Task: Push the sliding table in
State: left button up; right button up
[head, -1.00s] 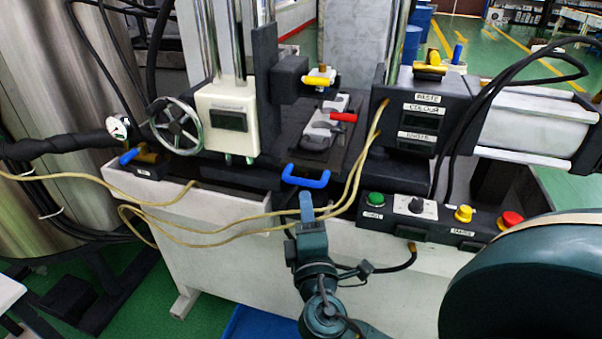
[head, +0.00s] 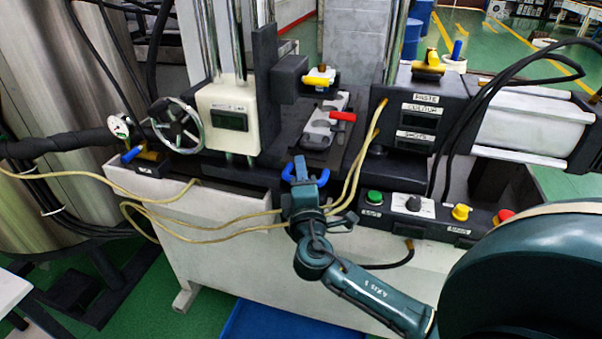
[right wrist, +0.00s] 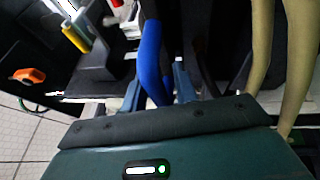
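The sliding table (head: 345,148) is a dark flat plate between the machine's columns. A metal mould (head: 322,128) with a red-tipped handle lies on it. A blue U-shaped handle (head: 322,183) is at the table's front edge; in the right wrist view the blue handle (right wrist: 151,55) runs down between my fingers. My right gripper (head: 301,172) is at the handle, and its fingers (right wrist: 160,88) stand apart on either side of the bar, with a gap seen at the right finger. The gripper partly hides the handle in the head view. My left gripper is not in view.
A control box with green (head: 374,197), yellow (head: 461,212) and red buttons is right of the handle. Beige hoses (head: 215,228) hang across the white front panel and pass close to my right gripper. A handwheel (head: 177,125) is at the left.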

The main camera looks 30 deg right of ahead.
jog(key=shift+r, duration=0.1)
grip_shut()
jog(key=shift+w+d+r+b, duration=0.15)
jog(key=shift+w+d+b, duration=0.3)
jog(key=shift+w+d, duration=0.5)
jog(key=shift+s+d+r, duration=0.1)
jog(key=shift+s+r, duration=0.05)
jog(key=shift+o, duration=1)
grip_release()
jog(key=shift+f, duration=0.2)
jog(key=shift+f, duration=0.15)
